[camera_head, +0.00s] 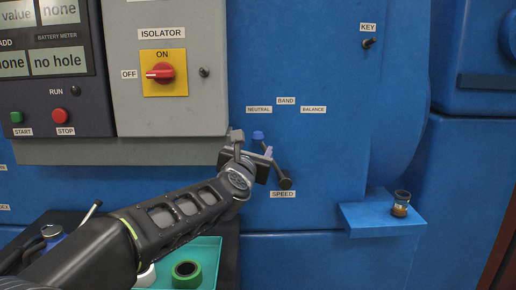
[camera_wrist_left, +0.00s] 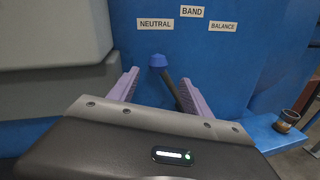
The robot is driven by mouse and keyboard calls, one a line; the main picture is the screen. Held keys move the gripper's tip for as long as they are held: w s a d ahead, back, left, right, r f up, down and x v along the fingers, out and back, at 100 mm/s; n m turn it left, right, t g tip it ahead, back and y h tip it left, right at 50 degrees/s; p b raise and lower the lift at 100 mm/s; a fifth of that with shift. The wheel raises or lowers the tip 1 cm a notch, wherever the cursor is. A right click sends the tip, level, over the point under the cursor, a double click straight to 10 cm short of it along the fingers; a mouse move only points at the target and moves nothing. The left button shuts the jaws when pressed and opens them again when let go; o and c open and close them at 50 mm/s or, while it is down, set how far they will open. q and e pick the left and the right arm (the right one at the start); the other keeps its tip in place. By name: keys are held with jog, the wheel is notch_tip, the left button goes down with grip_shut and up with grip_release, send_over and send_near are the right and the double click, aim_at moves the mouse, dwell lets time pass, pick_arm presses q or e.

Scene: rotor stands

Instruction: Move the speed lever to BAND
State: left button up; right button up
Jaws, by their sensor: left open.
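The speed lever (camera_head: 258,135) has a blue knob on a dark rod and leans up and left from its black pivot (camera_head: 285,183), towards the NEUTRAL label (camera_head: 259,110). The BAND label (camera_head: 286,100) is straight above the pivot. My left gripper (camera_head: 250,142) is open at the lever. In the left wrist view the blue knob (camera_wrist_left: 158,61) and rod show between the two purple fingers of the gripper (camera_wrist_left: 160,77), the rod nearer the right finger. Whether a finger touches it cannot be told. My gripper hides part of the rod in the head view.
The BALANCE label (camera_head: 313,110) is right of BAND. A grey box with a red isolator switch (camera_head: 161,73) stands at upper left. A blue shelf (camera_head: 365,217) with a small glass (camera_head: 400,204) is at right. A teal tray (camera_head: 207,252) holding a green ring is below my arm.

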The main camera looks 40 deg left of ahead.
aim_at(256, 141)
pick_arm(q)
jog(key=shift+s+a+r, duration=0.1)
jog(key=shift+s+r, duration=0.05)
jog(key=shift+r, duration=0.25)
jog(key=p+x, duration=0.2)
jog(key=x, duration=0.6)
grip_shut()
dwell(0.6)
jog(key=shift+f, duration=0.1)
